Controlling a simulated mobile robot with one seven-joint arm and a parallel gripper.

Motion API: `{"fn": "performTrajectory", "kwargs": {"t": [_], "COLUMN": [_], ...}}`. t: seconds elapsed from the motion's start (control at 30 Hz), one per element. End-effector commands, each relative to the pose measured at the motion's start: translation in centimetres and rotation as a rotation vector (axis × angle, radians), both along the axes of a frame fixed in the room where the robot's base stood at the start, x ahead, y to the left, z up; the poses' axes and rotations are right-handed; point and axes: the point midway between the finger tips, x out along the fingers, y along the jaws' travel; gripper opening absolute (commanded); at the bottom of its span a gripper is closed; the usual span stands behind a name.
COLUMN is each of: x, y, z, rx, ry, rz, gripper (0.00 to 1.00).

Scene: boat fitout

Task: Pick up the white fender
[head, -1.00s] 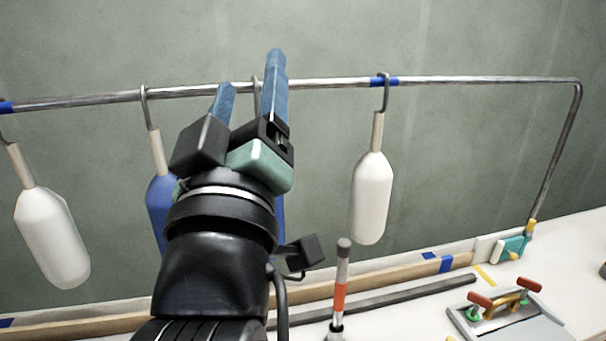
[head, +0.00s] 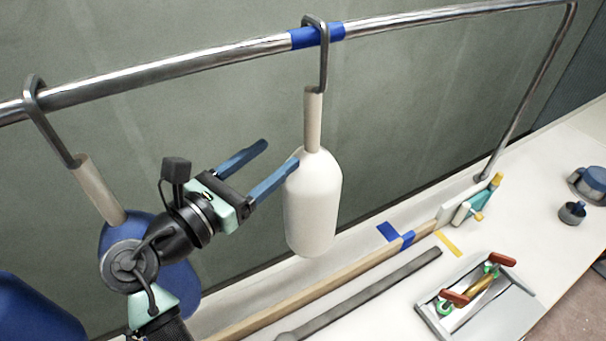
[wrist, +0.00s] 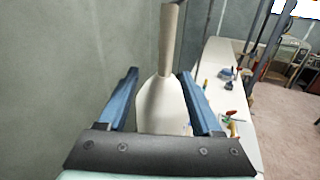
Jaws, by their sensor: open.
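The white fender (head: 313,215) hangs upright by a grey hook from the metal rail, at the blue tape band. Its beige neck (head: 313,120) runs up to the hook. My gripper (head: 282,160) is open, with blue fingers level with the fender's shoulder, just below the neck. In the wrist view the white fender (wrist: 160,108) shows between the two open fingers (wrist: 160,75), its neck rising above them. In the head view the near finger overlaps the fender's left shoulder; I cannot tell whether it touches.
A blue fender (head: 180,275) hangs left, partly behind my arm. The metal rail (head: 220,52) runs above. Below are a wooden strip (head: 330,287), a dark bar (head: 370,290) and a tray (head: 450,320) with red-handled tools. Bench space on the right is partly clear.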

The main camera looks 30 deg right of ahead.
Motion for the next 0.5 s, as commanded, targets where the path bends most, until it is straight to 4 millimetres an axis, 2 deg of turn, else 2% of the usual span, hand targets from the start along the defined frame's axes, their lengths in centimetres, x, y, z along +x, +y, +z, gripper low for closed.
{"fn": "performTrajectory", "kwargs": {"t": [0.17,0.4,0.5], "x": [0.1,1.6,2.0], "y": [-1.4,-5.6,-6.8], "z": [0.0,0.1,0.1], "rx": [-0.025,-0.024,-0.023], "ry": [0.045,0.041,0.039], "rz": [-0.021,-0.019,-0.017], "gripper": [0.66,0.66,0.66]}}
